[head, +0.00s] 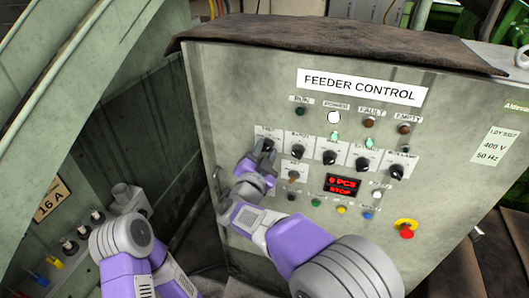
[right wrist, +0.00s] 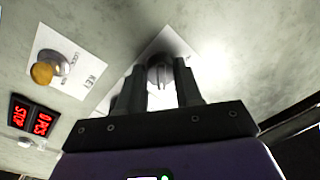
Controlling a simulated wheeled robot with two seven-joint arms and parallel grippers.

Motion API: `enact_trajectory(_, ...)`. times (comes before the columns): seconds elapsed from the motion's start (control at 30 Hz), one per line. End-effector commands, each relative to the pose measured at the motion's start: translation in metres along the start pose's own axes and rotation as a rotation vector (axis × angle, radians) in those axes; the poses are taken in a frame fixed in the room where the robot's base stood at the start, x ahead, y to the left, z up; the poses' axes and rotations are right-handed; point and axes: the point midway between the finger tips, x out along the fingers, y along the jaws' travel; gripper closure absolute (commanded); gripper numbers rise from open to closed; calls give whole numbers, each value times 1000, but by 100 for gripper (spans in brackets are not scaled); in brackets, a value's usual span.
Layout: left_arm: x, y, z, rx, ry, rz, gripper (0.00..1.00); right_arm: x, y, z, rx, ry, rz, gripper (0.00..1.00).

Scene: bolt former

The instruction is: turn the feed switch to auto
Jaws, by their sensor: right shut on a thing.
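The feed switch (right wrist: 160,74) is a dark grey rotary knob on a white label plate (right wrist: 158,45), seen between my fingers in the right wrist view. In the head view it is at the left end of the upper knob row, largely hidden by my right gripper (head: 262,160). My right gripper (right wrist: 160,88) is shut on the knob, with one finger on each side. The knob's setting and the plate's small lettering cannot be read. My left arm shows at the lower left of the head view, but its fingers do not.
The grey feeder control panel (head: 225,90) holds several more black knobs to the right, the nearest a knob (head: 297,152) close by. A key switch (right wrist: 48,70), a red display (head: 342,186) reading "0 PCS STOP" and a red emergency button (head: 406,232) are also on it.

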Motion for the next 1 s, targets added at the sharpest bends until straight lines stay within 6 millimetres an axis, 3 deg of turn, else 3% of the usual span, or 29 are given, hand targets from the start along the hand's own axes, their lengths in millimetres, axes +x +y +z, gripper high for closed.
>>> enact_trajectory(0.1, 0, 0, 0, 0, 0, 0, 0, 0, 0, 0, 2, -1, 0, 96)
enact_trajectory(0.13, 0, 0, 0, 0, 0, 0, 0, 0, 0, 0, 2, -1, 0, 61)
enact_trajectory(0.27, 0, 0, 0, 0, 0, 0, 0, 0, 0, 0, 1, -1, 0, 41)
enact_trajectory(0.63, -1, 0, 0, 0, 0, 0, 0, -6, -1, 0, 0, -2, -1, 40)
enact_trajectory(1.0, -10, 4, 0, 0, 0, 0, 0, -64, -2, 0, 0, -3, -3, 40)
